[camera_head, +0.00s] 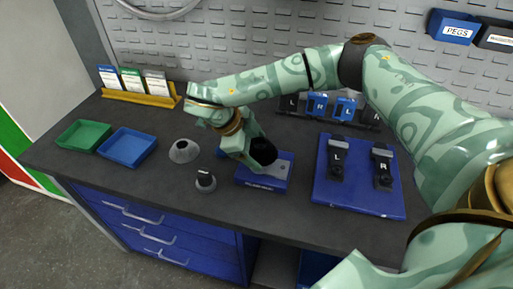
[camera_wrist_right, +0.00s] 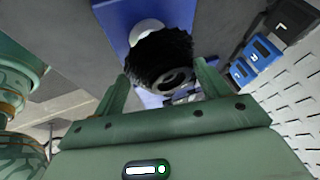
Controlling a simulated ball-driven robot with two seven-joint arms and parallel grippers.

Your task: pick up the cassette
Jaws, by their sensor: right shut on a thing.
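The cassette (camera_head: 263,152) is a black, ridged, round part, and it also shows large in the wrist view (camera_wrist_right: 158,58). My right gripper (camera_head: 254,148) is shut on it, with one green finger on each side in the wrist view. The cassette is at or just above a blue block (camera_head: 262,184) with a printed label on its front. I cannot tell whether they touch. The gripper and cassette hide part of the block's top. My left gripper is not in view.
A grey cone (camera_head: 184,151) and a dark knob-like part (camera_head: 205,181) stand left of the block. A green tray (camera_head: 84,136) and a blue tray (camera_head: 127,147) lie farther left. A blue board (camera_head: 357,198) with parts marked L and R lies right. Blue pieces stand behind.

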